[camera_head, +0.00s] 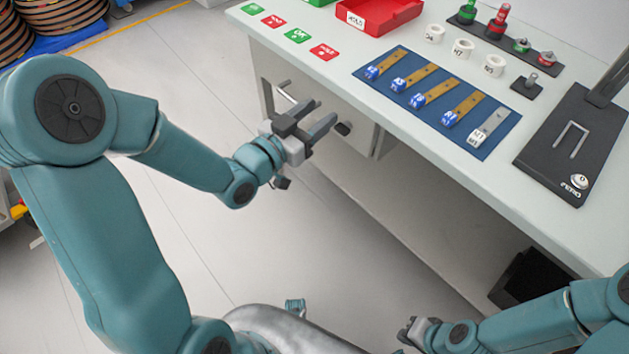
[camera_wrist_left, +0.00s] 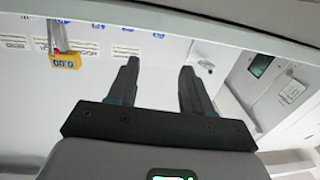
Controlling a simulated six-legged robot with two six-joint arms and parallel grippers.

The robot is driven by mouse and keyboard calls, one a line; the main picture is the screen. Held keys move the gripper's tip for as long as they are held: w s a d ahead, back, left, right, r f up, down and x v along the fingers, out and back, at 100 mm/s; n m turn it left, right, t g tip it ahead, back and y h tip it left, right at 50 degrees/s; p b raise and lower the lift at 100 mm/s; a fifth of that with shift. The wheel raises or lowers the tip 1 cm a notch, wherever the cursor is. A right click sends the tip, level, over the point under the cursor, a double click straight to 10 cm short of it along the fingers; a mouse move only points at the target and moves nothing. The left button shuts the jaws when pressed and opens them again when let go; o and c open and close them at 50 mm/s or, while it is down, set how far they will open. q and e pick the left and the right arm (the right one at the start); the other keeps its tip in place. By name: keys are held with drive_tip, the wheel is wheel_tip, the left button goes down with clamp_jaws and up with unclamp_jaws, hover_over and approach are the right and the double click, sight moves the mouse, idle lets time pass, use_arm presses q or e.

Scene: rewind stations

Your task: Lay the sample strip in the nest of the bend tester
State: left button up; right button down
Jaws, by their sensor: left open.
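Several brown strips with blue-and-white tagged ends, such as one at the near end of the row (camera_head: 463,104), and a silver strip (camera_head: 492,126) lie side by side on a blue mat (camera_head: 379,83). I cannot tell which is the sample strip. A black base with a U-shaped outline, a white knob and a post stands at the right; it looks like the bend tester (camera_head: 551,145). My left gripper (camera_head: 322,113) is open and empty, in front of the bench edge, left of the mat. It also shows open in the left wrist view (camera_wrist_left: 158,82). My right gripper (camera_head: 408,333) is low, off the bench; its jaws are unclear.
Green and red label cards (camera_head: 296,36) lie along the bench's left side. A red tray (camera_head: 381,14), white rings (camera_head: 464,47) and a dark rack with red and green pieces (camera_head: 497,29) stand behind the mat. A drawer handle (camera_head: 284,91) is beside my left gripper.

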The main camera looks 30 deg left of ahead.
use_arm(q)
drive_tip(key=s+d+f+n+g, duration=0.1)
drive_tip(key=s+d+f+g, duration=0.1)
drive_tip(key=f, duration=0.7)
drive_tip(key=s+d+f+n+g, duration=0.1)
drive_tip(key=s+d+f+g, duration=0.2)
drive_tip(key=f, duration=0.7)
drive_tip(key=s+d+f+n+g, duration=0.1)
drive_tip(key=s+d+f+g, duration=0.2)
drive_tip(key=s+f+g, duration=0.3)
wheel_tip(320, 180, down, 4)
drive_tip(key=shift+s+r+n+g+y, duration=0.25)
drive_tip(key=shift+n+g+y, duration=0.15)
drive_tip(key=shift+g, duration=0.2)
drive_tip(key=shift+o, duration=0.5)
drive_tip(key=s+d+f+g, duration=0.1)
drive_tip(key=s+f+g, duration=0.1)
drive_tip(key=s, duration=0.3)
drive_tip(key=s+d+f+n+g, duration=0.1)
drive_tip(key=s+d+f+g, duration=0.1)
drive_tip(key=s, duration=0.3)
drive_tip(key=shift+f+g, duration=0.4)
drive_tip(key=shift+f, duration=0.35)
drive_tip(key=shift+c, duration=1.2)
drive_tip(key=shift+w, duration=0.1)
drive_tip(key=shift+a, duration=0.1)
